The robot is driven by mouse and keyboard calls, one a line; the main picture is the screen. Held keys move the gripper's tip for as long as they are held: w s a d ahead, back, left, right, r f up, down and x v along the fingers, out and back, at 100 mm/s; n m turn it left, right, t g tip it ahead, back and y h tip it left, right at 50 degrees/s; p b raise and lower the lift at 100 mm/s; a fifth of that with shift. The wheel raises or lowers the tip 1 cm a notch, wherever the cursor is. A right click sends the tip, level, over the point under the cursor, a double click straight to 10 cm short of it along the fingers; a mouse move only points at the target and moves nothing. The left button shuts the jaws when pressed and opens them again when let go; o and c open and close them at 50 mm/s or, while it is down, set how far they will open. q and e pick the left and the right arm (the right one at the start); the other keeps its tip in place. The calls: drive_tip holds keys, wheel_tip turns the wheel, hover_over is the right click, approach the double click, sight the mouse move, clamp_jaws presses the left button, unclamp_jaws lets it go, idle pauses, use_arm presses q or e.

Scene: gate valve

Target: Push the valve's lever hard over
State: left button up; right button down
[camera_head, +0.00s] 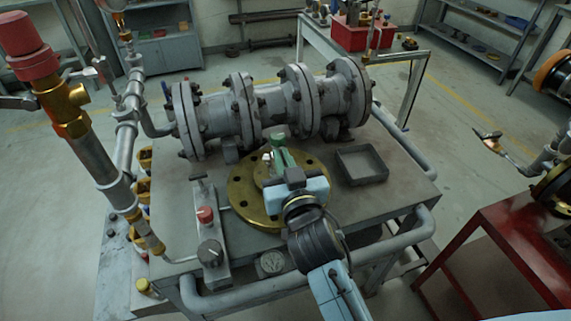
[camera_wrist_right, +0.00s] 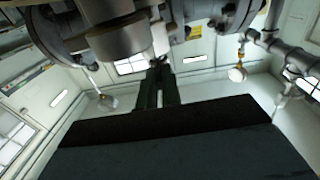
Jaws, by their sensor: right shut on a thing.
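The valve's brass flange (camera_head: 243,196) lies flat on the grey workbench (camera_head: 370,205). A green piece that looks like the lever (camera_head: 281,153) rises at its middle. My right gripper (camera_head: 286,168) reaches over the flange from the front and is shut on the lever. Its light-blue body covers part of the flange and the lever's near end. In the right wrist view, narrow dark-green bars (camera_wrist_right: 157,88) stand in front of my dark gripper body; I cannot tell finger from lever there. My left gripper is not in view.
A large grey flanged pipe (camera_head: 265,105) lies behind the flange. A dark square tray (camera_head: 362,165) is to its right. A control block with a red button (camera_head: 205,214) and a gauge (camera_head: 271,263) are to the left and front. A red cabinet (camera_head: 490,265) stands at right.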

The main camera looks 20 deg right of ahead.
drive_tip(key=shift+r, duration=0.15)
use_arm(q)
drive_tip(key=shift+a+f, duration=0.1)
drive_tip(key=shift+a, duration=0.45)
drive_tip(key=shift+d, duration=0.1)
use_arm(e)
drive_tip(key=c, duration=1.8)
unclamp_jaws()
drive_tip(key=shift+o, duration=1.1)
drive_tip(key=shift+w, duration=0.15)
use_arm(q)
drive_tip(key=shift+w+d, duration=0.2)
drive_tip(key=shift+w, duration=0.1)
